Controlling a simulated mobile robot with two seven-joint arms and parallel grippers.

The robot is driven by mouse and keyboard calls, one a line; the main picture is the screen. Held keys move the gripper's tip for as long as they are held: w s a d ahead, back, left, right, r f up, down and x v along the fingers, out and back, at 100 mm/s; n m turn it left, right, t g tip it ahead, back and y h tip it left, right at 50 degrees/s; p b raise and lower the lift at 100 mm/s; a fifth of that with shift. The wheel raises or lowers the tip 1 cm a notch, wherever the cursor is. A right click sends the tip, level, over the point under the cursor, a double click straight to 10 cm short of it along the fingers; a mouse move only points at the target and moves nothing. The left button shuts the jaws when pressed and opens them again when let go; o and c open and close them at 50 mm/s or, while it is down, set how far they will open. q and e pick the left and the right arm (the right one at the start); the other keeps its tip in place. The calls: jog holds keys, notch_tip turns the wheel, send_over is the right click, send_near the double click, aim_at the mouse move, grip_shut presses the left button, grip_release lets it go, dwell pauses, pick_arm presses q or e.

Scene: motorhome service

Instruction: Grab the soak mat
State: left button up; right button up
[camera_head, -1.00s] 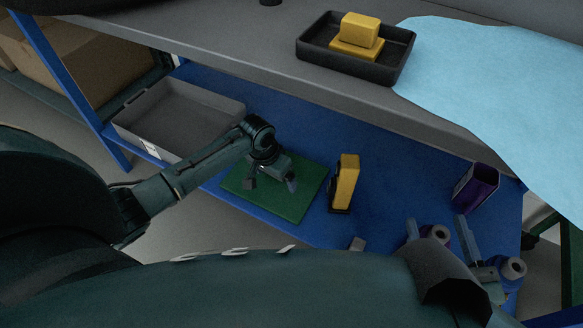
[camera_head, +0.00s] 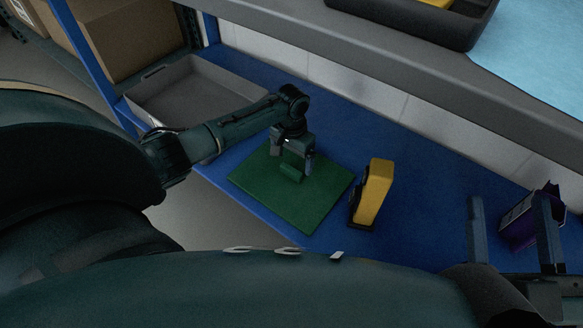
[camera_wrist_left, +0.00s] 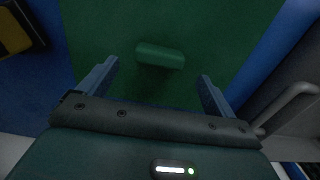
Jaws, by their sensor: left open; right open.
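The soak mat (camera_head: 300,210) is a flat green square lying on the blue shelf. A raised green grip block (camera_head: 292,173) stands on its upper side. My left gripper (camera_head: 292,158) is open above the mat, its fingers near the block. In the left wrist view the green block (camera_wrist_left: 160,55) lies between and just beyond the two open fingertips (camera_wrist_left: 158,72), with nothing held. My right gripper (camera_head: 509,199) is open at the lower right, away from the mat, in front of a purple box.
A yellow device (camera_head: 372,193) stands just right of the mat. A grey bin (camera_head: 190,95) sits left of it on the shelf (camera_head: 340,110). The grey worktop (camera_head: 370,60) overhangs above. The purple box (camera_head: 520,225) is partly hidden by my right gripper.

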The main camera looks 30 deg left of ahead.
pick_arm(q)
jog(key=f+b, duration=0.1)
jog(key=f, duration=0.1)
jog(key=f+b, duration=0.2)
jog(key=shift+s+f, duration=0.2)
jog(key=shift+f, duration=0.25)
jog(key=c, duration=1.1)
pick_arm(e)
jog(key=shift+w+d+r+n+t+y, duration=0.1)
jog(key=shift+r+n+t+y, duration=0.15)
jog(key=shift+r+n+y, duration=0.85)
jog(key=shift+d+r+n+t+y, duration=0.1)
jog(key=shift+r+n+t+y, duration=0.15)
jog(key=shift+r+n+y, duration=0.8)
